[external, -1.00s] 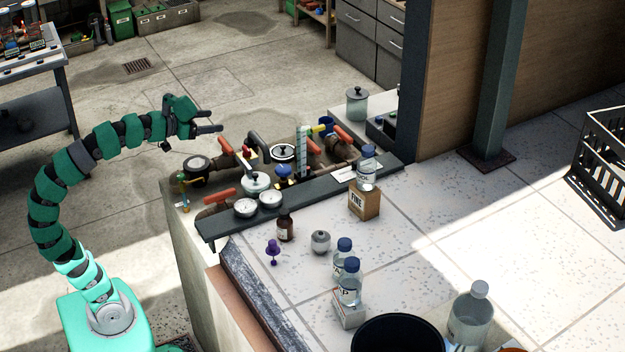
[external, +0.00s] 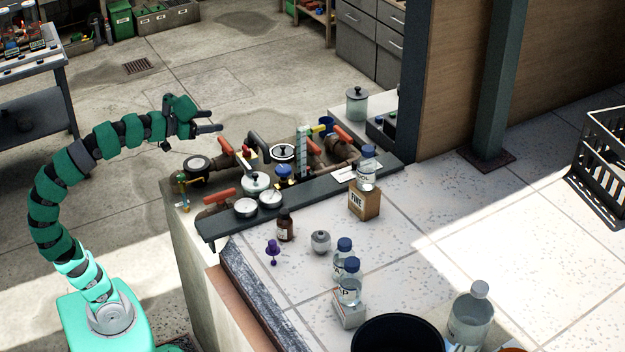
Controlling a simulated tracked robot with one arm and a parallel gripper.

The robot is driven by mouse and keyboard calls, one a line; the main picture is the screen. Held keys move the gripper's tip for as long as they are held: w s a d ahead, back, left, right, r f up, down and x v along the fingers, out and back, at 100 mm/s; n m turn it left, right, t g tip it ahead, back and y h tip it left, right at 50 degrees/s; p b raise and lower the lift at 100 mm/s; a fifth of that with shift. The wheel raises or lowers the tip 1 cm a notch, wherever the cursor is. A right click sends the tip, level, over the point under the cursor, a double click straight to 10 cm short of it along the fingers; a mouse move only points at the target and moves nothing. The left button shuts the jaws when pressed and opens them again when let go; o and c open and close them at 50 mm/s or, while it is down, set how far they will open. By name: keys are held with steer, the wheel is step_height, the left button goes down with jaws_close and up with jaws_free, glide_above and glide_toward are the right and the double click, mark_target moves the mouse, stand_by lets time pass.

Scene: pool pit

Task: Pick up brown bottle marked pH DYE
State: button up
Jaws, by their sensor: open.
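A small brown bottle (external: 285,226) with a dark cap and a pale label stands upright on the tiled floor, just in front of the dark ledge. Its label is too small to read. My gripper (external: 217,122) is open and empty, raised up and to the left of the bottle, above the far left end of the pit with pipes. Its fingers point to the right and it is well apart from the bottle.
A purple item (external: 273,250) and a round grey pot (external: 320,242) stand close to the bottle. Blue-capped bottles (external: 349,283) stand nearer, one on a box. A cardboard box (external: 364,202) carries another bottle. Pipes, red handles and gauges (external: 245,207) fill the pit behind the dark ledge (external: 310,198).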

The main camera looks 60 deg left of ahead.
steer(key=w+d+n+g+p, duration=0.3)
steer(key=w+d+p, duration=0.1)
steer(key=w+p, duration=0.2)
steer(key=n+g+p, duration=1.2)
steer(key=n+p, duration=0.2)
steer(key=p, duration=0.6)
glide_above(284, 210)
steer(key=f, duration=1.2)
steer(key=shift+w+a, duration=0.25)
steer(key=shift+a, duration=0.1)
steer(key=shift+s+d+f+p, duration=0.2)
steer(key=shift+d+f+p, duration=0.1)
steer(key=shift+d, duration=0.1)
steer(key=shift+f+g, duration=0.3)
steer(key=shift+f, duration=0.05)
step_height(284, 210, down, 7)
steer(key=shift+s, duration=0.1)
steer(key=shift+d+f+p, duration=0.2)
steer(key=shift+f+p, duration=0.45)
steer(key=shift+f, duration=2.45)
steer(key=c, duration=1.1)
